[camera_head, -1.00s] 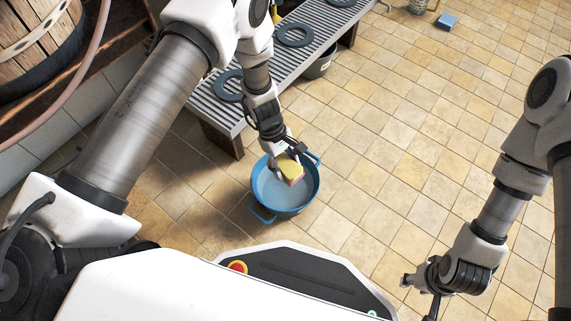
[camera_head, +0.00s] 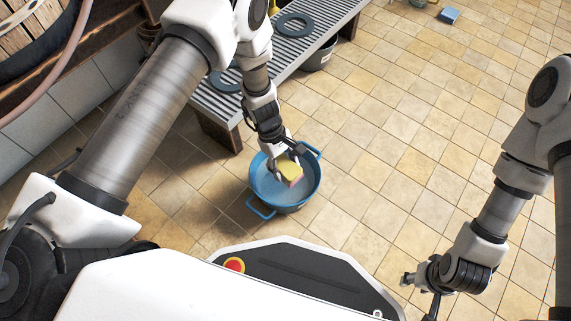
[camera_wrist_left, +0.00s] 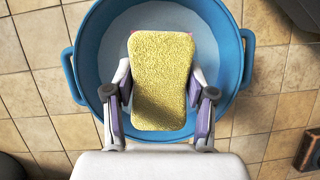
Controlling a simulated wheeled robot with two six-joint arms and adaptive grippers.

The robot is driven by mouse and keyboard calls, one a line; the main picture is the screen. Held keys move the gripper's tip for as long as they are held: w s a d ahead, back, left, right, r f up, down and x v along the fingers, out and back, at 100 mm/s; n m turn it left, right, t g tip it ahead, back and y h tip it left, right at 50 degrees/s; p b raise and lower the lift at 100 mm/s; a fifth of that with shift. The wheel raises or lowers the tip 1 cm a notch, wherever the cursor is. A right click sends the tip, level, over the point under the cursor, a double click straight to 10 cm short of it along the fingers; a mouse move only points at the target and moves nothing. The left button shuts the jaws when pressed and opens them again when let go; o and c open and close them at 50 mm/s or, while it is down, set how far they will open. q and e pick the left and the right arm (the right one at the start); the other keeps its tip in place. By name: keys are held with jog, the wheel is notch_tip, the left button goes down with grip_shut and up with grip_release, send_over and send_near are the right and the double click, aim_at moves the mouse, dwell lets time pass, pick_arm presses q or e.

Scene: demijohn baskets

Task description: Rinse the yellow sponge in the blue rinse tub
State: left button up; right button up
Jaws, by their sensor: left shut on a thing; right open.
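The yellow sponge (camera_head: 290,169) has a pink underside and is held over the blue rinse tub (camera_head: 258,187). My left gripper (camera_head: 284,168) is shut on it; in the left wrist view the two fingers press the long sides of the sponge (camera_wrist_left: 160,78). The round tub (camera_wrist_left: 238,75) has two side handles and pale water in it. The sponge appears above or at the water; I cannot tell whether it touches it. My right gripper (camera_head: 421,284) is open and empty, low over the floor at the right.
A slatted metal bench (camera_head: 290,50) with dark rings (camera_head: 295,25) stands behind the tub. A bucket (camera_head: 320,55) is under its far end. A blue block (camera_head: 449,15) lies far back. A wooden barrel (camera_head: 30,30) is at the upper left. The tiled floor right of the tub is clear.

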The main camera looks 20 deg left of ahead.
pick_arm(q)
jog(key=b, duration=0.5)
send_near(290, 191)
jog(key=shift+x, duration=2.55)
jog(key=shift+s, duration=0.1)
notch_tip(290, 191, up, 4)
jog(key=p, duration=0.3)
jog(key=shift+f+p, duration=0.15)
jog(key=shift+p, duration=0.2)
notch_tip(290, 191, up, 13)
jog(key=p, duration=1.2)
